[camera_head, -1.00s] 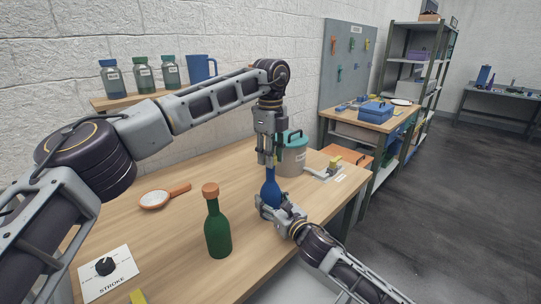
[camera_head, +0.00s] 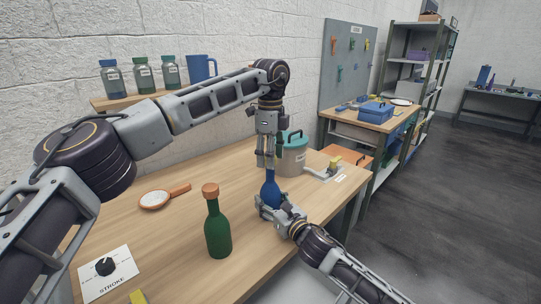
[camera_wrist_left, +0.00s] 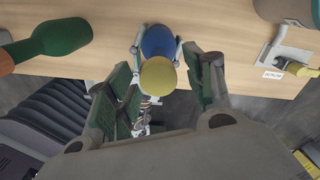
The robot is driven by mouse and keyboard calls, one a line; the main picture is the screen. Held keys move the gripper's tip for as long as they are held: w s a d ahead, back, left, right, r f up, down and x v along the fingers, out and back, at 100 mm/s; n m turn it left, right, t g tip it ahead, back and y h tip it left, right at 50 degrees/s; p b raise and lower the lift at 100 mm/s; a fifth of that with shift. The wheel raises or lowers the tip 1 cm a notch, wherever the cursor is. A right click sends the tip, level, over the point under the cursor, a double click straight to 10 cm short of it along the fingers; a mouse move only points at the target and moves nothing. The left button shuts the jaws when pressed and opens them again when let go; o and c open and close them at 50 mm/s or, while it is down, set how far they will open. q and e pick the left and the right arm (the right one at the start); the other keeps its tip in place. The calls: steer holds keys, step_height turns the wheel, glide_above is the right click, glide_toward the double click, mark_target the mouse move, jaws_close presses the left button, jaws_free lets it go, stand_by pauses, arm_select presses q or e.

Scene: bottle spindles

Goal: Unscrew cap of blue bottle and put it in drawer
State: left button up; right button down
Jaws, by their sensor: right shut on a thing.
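The blue bottle (camera_head: 271,190) stands upright near the right end of the wooden table. In the left wrist view the blue bottle (camera_wrist_left: 158,40) carries a yellow cap (camera_wrist_left: 158,77) on its top. My right gripper (camera_head: 270,207) is shut around the lower part of the blue bottle. My left gripper (camera_head: 266,162) points down just above the bottle. In the left wrist view its fingers (camera_wrist_left: 168,92) are spread apart with nothing between their tips, and the cap shows beyond them. I cannot make out a drawer for certain.
A green bottle (camera_head: 217,232) with an orange-brown cap stands left of the blue one. A grey pot with a teal lid (camera_head: 291,158) stands behind it. The table middle is clear.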

arm_select(q)
steer(key=shift+r, duration=2.25)
steer(key=shift+f, duration=0.1)
